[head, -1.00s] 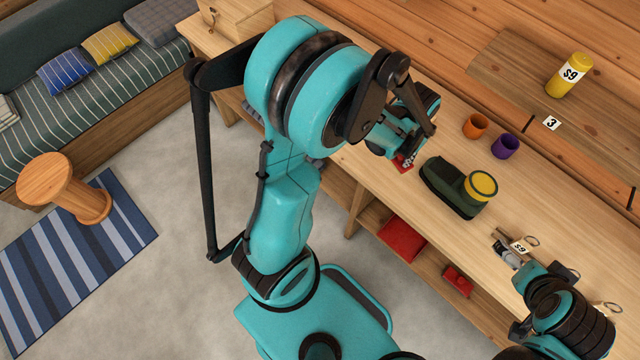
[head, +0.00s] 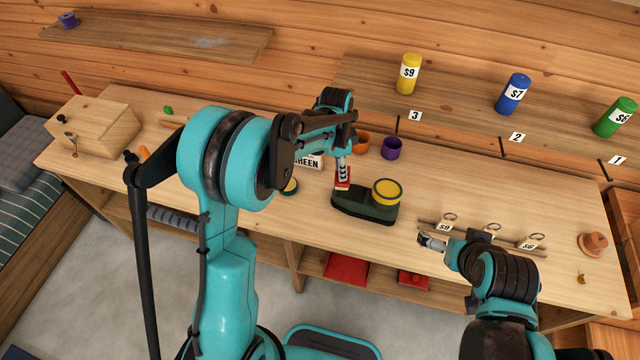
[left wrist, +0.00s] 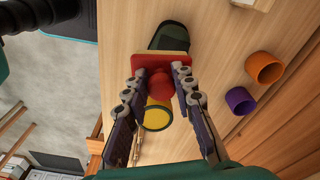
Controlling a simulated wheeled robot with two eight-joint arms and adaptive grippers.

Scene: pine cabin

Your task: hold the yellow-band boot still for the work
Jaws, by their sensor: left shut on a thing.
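The yellow-band boot (head: 362,208) is dark green with a yellow round top and stands upright on the bench. Its toe points left in the head view, and it also shows in the left wrist view (left wrist: 172,36). My left gripper (head: 342,168) is shut on the round knob of a red block (left wrist: 154,62). The block (head: 342,184) is at the toe end of the boot; I cannot tell whether it touches. My right gripper (head: 432,241) is low to the right of the boot, apart from it; its jaws are too small to read.
Orange (head: 361,141) and purple (head: 391,148) cups stand behind the boot. A small tin (head: 289,187) and a sign (head: 308,162) are left of it. Tagged rings (head: 446,224) lie near my right gripper. Yellow (head: 408,74), blue and green cylinders stand on the back shelf.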

